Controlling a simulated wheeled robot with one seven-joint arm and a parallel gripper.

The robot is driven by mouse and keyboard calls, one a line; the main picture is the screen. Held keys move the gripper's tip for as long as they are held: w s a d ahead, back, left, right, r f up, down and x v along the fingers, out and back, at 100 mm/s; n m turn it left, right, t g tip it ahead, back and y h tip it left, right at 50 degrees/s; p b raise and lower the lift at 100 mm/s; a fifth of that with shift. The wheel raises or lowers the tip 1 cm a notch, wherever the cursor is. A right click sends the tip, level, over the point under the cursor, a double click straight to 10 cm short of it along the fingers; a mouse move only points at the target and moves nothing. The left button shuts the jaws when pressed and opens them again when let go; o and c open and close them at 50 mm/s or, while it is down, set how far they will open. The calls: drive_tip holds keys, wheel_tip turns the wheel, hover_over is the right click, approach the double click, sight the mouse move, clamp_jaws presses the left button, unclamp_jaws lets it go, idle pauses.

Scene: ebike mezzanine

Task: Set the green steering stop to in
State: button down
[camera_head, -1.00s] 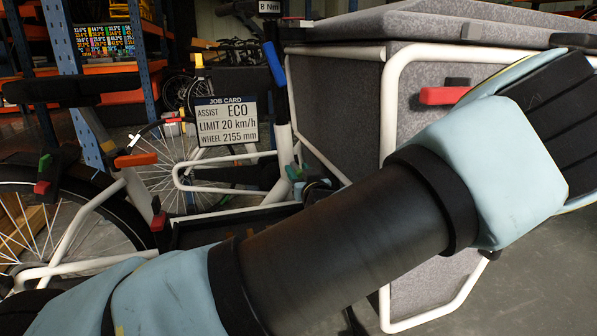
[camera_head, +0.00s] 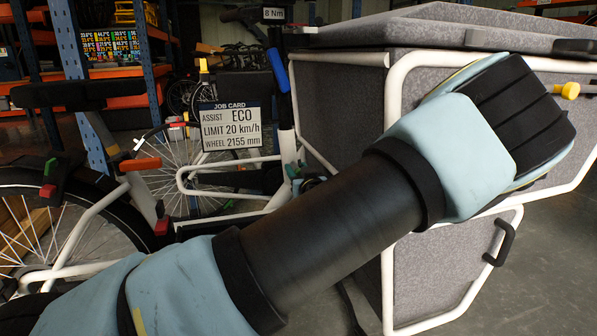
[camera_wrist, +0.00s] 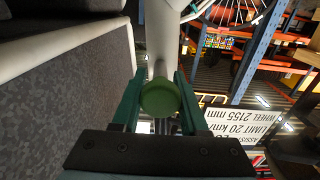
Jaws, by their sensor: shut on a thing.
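The green steering stop (camera_wrist: 160,98) shows in the wrist view as a round green knob in front of a white frame tube. My gripper (camera_wrist: 159,92) has its two teal fingers on either side of the knob, shut on it. In the head view my forearm crosses the picture and hides most of my gripper and the stop. I cannot read any in or out mark on the stop.
A grey cargo box (camera_head: 335,100) with white tubes stands close to my arm. A job card (camera_head: 230,125) hangs to the left. A yellow knob (camera_head: 567,90) and a black handle (camera_head: 499,243) are on the box at right. A bike wheel (camera_head: 45,230) is at left.

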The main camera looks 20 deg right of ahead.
drive_tip(key=shift+c, duration=2.3)
unclamp_jaws()
drive_tip(key=shift+w, duration=0.15)
wheel_tip(320, 180, up, 10)
drive_tip(key=p, duration=0.2)
drive_tip(key=shift+p, duration=0.35)
